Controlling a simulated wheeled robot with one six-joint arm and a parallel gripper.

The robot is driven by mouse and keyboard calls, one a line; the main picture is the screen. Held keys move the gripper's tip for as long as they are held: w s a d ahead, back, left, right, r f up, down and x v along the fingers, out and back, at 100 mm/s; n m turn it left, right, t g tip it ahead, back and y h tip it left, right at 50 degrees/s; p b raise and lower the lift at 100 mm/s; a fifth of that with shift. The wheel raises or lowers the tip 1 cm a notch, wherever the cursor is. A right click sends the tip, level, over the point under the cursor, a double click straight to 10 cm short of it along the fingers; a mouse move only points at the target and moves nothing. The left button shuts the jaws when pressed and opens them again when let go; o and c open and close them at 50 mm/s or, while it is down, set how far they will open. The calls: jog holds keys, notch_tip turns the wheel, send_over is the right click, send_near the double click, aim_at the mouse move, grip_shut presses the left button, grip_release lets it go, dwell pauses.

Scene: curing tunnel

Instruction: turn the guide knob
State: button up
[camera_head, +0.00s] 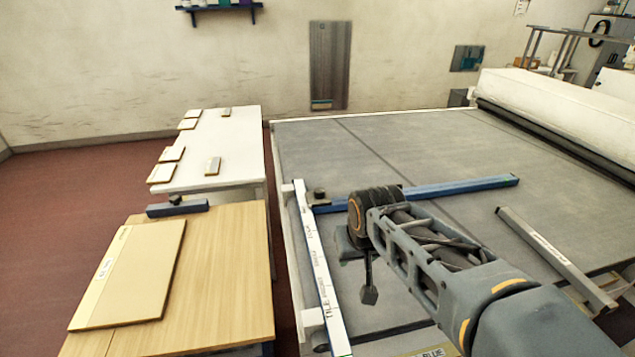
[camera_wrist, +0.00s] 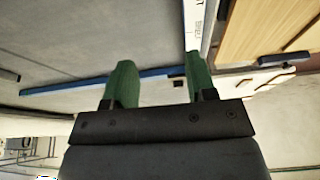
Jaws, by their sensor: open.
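The guide is a long blue bar (camera_head: 460,187) lying across the grey table. A small dark knob (camera_head: 319,193) stands at its left end, by the white marked rail (camera_head: 318,262). In the wrist view the blue bar (camera_wrist: 85,84) runs behind my gripper (camera_wrist: 160,60). A small dark shape (camera_wrist: 178,82), probably the knob, shows between the two green fingers, close to the right one. My fingers are apart and empty. In the head view my wrist is right of the knob and apart from it; the fingertips are hard to make out.
A wooden table (camera_head: 235,268) with a cream board (camera_head: 132,275) and a blue block (camera_head: 177,207) with a dark knob stands left. Behind it a white table (camera_head: 236,148) holds several small tiles. A grey bar (camera_head: 555,258) lies at right. A white roller cover (camera_head: 560,108) edges the grey table.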

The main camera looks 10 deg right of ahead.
jog(key=w+r+p, duration=0.2)
jog(key=w+r, duration=0.3)
jog(key=w, duration=0.5)
jog(key=m+h+p, duration=0.2)
jog(key=m+p, duration=0.1)
jog(key=p, duration=0.2)
send_over(319, 190)
jog(key=s+a, duration=0.3)
jog(key=s, duration=0.2)
notch_tip(319, 190, down, 2)
jog(key=p+x, duration=0.4)
jog(key=x, duration=1)
jog(key=shift+w+d+f, duration=0.1)
jog(key=c, duration=0.6)
jog(key=shift+c, duration=0.2)
